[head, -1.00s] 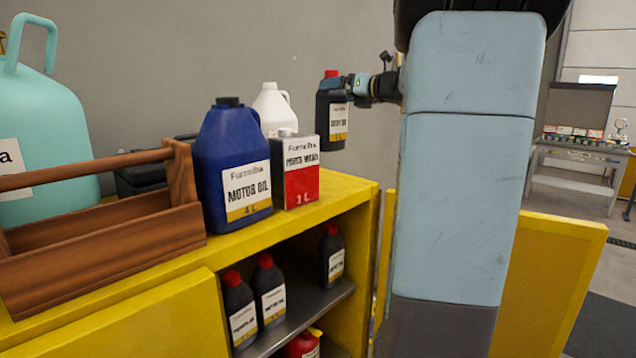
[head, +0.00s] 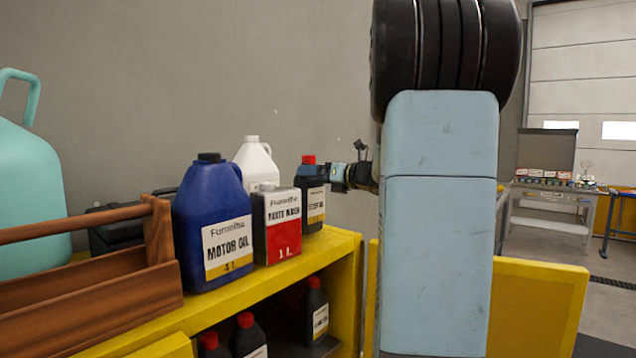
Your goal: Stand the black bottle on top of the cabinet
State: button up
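The black bottle (head: 313,205) with a red cap and a white and yellow label is upright at the right end of the yellow cabinet's top (head: 322,245). Its base looks level with the top; I cannot tell whether it touches or hangs just above. My gripper (head: 322,174) reaches in from the right and is shut on the bottle's upper part. The fingertips are partly hidden by the bottle, and my arm covers the view to the right.
Left of the bottle stand a grey and red can (head: 278,230), close by, a white jug (head: 256,164), a blue motor oil jug (head: 212,225) and a wooden tool carrier (head: 90,285). Several similar black bottles stand on the shelf below. A yellow door (head: 540,310) stands open at right.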

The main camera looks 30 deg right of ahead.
jog(key=shift+f, duration=0.75)
jog(key=o, duration=1.7)
jog(key=shift+f, duration=0.1)
jog(key=v, duration=1.2)
